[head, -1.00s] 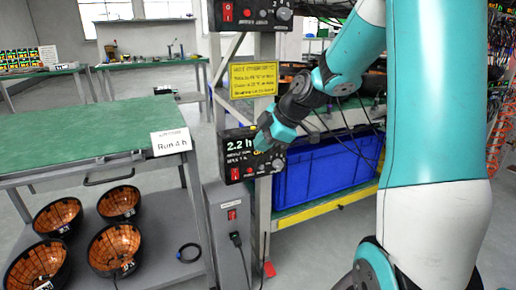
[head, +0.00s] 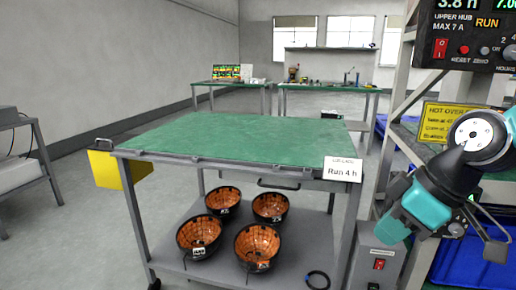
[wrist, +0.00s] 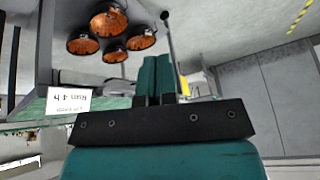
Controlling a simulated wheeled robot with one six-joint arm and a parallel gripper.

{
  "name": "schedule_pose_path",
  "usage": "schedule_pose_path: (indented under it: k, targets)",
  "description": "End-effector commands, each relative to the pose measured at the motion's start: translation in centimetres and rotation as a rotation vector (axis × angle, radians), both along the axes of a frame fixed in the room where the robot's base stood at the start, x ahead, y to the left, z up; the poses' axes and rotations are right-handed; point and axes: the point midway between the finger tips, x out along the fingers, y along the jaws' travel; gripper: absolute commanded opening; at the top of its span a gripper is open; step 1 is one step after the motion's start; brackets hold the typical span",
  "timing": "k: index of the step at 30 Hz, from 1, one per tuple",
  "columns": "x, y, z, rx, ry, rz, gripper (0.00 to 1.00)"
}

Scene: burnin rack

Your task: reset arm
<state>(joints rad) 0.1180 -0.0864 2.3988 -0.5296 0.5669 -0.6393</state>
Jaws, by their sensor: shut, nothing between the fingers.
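My gripper (head: 392,232) is at the right of the head view, in front of the rack and apart from it, pointing down and left. In the wrist view its two teal fingers (wrist: 156,78) lie side by side, shut and empty. The upper control box (head: 470,38) on the rack shows 3.8 h, "UPPER HUB" and RUN, with a red switch and a knob. The lower control box is mostly hidden behind my arm.
A cart with a bare green top (head: 230,140) carries a "Run 4 h" card (head: 342,169). Several orange-lined black bowls (head: 257,246) stand on its lower shelf. A grey switch box (head: 378,266) stands right of the cart. Open floor lies to the left.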

Motion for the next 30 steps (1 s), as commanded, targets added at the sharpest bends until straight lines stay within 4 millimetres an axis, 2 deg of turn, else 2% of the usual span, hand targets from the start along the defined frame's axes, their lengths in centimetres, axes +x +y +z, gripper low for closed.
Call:
schedule_pose_path:
  k: [1, 3, 6, 11, 12, 20, 23, 30]
  targets:
    - [-2.0, 1.8, 0.2, 0.004, 0.046, -0.010, 0.00]
    - [-4.5, 3.5, 0.2, 0.007, 0.117, -0.048, 0.00]
    - [-7.8, 5.2, 0.1, 0.000, 0.204, -0.097, 0.00]
    - [-12.9, 6.7, -0.1, -0.031, 0.320, -0.178, 0.00]
    - [-12.7, 6.6, 1.5, -0.030, 0.323, -0.189, 0.00]
    - [-12.5, 6.6, 7.2, -0.028, 0.323, -0.191, 0.00]
    - [-12.5, 6.6, 10.1, -0.027, 0.322, -0.190, 0.00]
    - [-12.4, 6.6, 19.0, -0.027, 0.321, -0.190, 0.00]
